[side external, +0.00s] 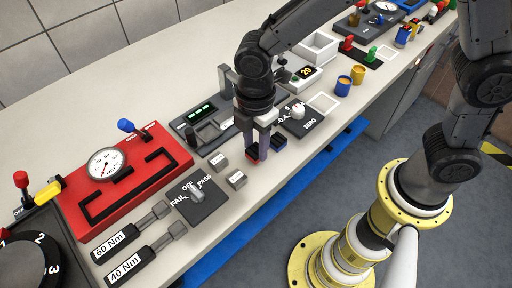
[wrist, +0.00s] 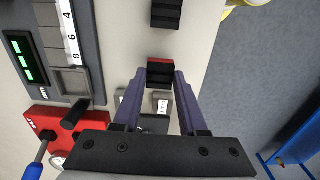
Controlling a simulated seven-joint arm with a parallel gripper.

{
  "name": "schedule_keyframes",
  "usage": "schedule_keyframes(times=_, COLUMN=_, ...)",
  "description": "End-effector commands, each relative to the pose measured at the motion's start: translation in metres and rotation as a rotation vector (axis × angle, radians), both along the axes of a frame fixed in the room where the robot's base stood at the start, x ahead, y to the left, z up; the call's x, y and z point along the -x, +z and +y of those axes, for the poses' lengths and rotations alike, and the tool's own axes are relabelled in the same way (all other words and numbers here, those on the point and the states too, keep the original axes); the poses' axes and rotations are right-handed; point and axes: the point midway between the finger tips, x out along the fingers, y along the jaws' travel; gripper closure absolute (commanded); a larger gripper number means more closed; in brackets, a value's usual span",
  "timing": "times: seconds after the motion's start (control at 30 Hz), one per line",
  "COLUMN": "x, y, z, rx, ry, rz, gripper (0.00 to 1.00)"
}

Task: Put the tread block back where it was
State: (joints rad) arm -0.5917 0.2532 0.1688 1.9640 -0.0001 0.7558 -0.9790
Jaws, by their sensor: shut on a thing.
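A small black ridged tread block with a red face (wrist: 160,70) sits between the fingertips of my gripper (wrist: 161,84) in the wrist view. My gripper (side external: 257,148) is shut on it, low over the pale table in the side view; I cannot tell whether the block touches the table. The block is mostly hidden by the fingers in the side view. A second dark ridged block (wrist: 166,14) lies apart from it; it also shows beside my gripper in the side view (side external: 279,141). A grey gauge with a green display (wrist: 24,58) and a number scale stands to the left in the wrist view.
Two small metal blocks (side external: 236,179) and a PASS/FAIL switch plate (side external: 196,198) lie left of my gripper. A dial plate marked ZERO (side external: 303,121) is close on the right. A red dial unit (side external: 125,175) is farther left. The table's front edge is near.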

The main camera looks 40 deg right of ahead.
Motion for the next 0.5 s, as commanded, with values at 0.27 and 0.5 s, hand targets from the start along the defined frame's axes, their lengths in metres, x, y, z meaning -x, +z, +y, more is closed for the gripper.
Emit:
schedule_keyframes(times=0.27, x=0.000, y=-0.018, z=0.000, rx=0.000, ry=0.000, rz=0.000, gripper=1.00)
schedule_keyframes(times=0.5, x=0.001, y=-0.020, z=0.000, rx=0.000, ry=0.000, rz=0.000, gripper=1.00)
